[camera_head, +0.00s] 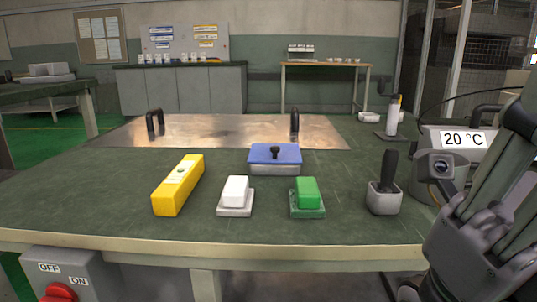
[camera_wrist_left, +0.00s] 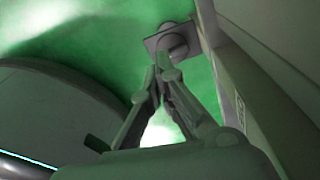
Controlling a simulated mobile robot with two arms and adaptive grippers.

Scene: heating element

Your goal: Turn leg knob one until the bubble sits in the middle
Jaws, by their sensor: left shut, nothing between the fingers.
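A yellow spirit level (camera_head: 170,194) lies on the green worktable; its small vial shows on top, but the bubble's place is too small to read. In the left wrist view a round grey knob-like part (camera_wrist_left: 177,44) sits on a square plate over the green floor, beside a pale upright beam; I cannot tell whether it is leg knob one. My left gripper (camera_wrist_left: 157,68) is shut and empty, its tips just below this part in the picture; contact is unclear. It is not in the head view. My right gripper (camera_head: 482,235) shows at the lower right; its finger opening is unclear.
On the worktable (camera_head: 100,205) stand a white block (camera_head: 235,190), a green block (camera_head: 307,192), a blue-lidded box (camera_head: 275,158) and a black-handled grey holder (camera_head: 384,198). A metal plate (camera_head: 220,130) lies behind. A 20 °C device (camera_head: 462,140) is at right.

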